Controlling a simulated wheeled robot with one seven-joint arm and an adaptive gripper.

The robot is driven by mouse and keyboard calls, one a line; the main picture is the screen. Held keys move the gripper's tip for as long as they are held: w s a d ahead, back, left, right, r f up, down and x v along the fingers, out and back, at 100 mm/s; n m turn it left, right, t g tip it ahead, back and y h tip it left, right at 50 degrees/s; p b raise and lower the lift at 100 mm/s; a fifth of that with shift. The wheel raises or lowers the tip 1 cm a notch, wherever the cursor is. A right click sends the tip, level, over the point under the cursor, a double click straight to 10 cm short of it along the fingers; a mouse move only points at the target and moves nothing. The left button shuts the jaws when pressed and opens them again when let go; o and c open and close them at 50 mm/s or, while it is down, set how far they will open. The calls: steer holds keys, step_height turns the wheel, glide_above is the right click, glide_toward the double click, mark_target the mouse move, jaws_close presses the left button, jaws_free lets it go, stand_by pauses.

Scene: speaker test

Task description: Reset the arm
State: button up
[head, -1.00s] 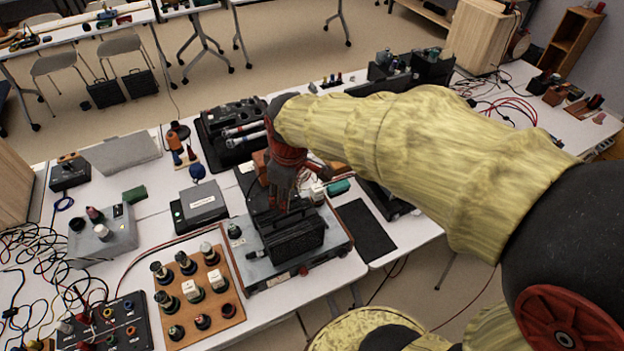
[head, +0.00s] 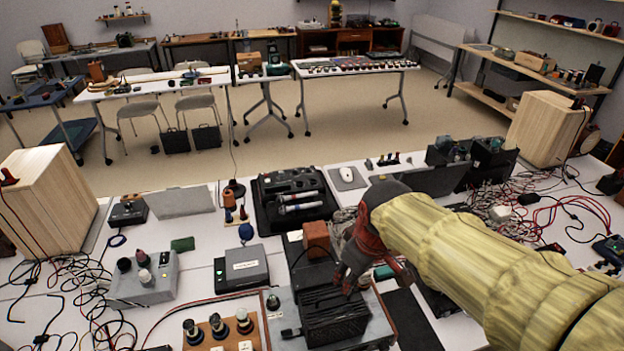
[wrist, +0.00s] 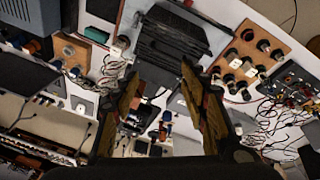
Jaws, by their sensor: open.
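My gripper (head: 372,272) hangs over the white workbench in the head view, just above and right of a black ribbed box (head: 334,318). The box sits on a grey metal unit (head: 386,330). In the wrist view my gripper (wrist: 160,90) has its two fingers spread apart with nothing between them. The black ribbed box (wrist: 172,50) shows beyond the fingertips, at the top middle. The head view does not show whether the gripper touches the box.
An open black case with microphones (head: 294,203) lies behind the box. A wooden board with knobs (head: 222,332) is at front left. Wooden speaker cabinets (head: 48,203) and (head: 545,130) stand at both sides. Cables (head: 80,300) clutter the left; the floor (head: 300,150) behind is open.

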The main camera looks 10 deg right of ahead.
steer(key=s+r+m+t, duration=0.2)
steer(key=s+r+m, duration=0.3)
steer(key=s, duration=0.6)
steer(key=shift+m, duration=0.4)
stand_by(0.6)
